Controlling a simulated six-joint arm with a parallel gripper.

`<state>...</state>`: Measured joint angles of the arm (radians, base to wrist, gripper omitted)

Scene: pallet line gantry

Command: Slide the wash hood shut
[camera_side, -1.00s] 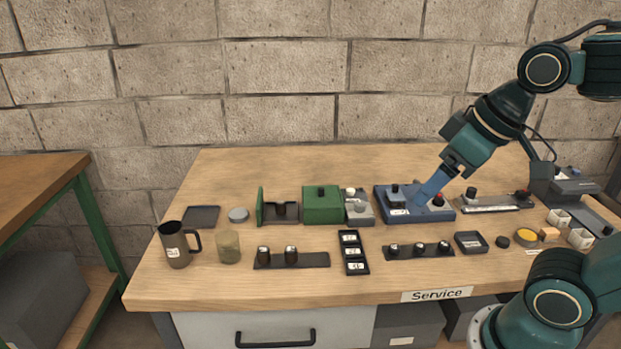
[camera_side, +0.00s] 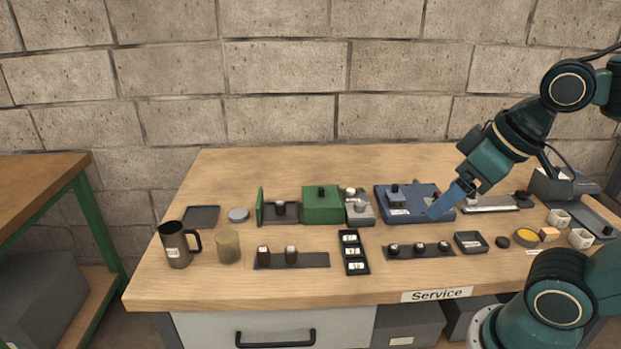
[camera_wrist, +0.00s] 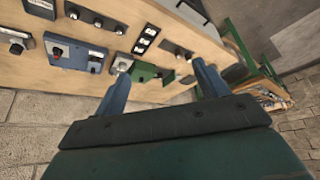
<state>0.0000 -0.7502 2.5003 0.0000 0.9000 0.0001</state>
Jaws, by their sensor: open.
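The wash hood appears to be the green box with a dark knob on top (camera_side: 322,205), standing on the bench. To its left is an open dark bay holding a small dark part (camera_side: 281,209), with an upright green end plate (camera_side: 260,206) at the far left. The hood and the plate stand apart. My gripper (camera_side: 434,212) is over the right part of the blue station, well right of the hood. In the wrist view my gripper (camera_wrist: 160,80) has its blue fingers spread with nothing between them, and the green hood (camera_wrist: 146,71) shows between them farther off.
A grey unit with a pale knob (camera_side: 358,207) stands right beside the hood. In front are a dark rack (camera_side: 320,260) and a labelled three-slot tray (camera_side: 353,239). Bare bench lies behind the hood.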

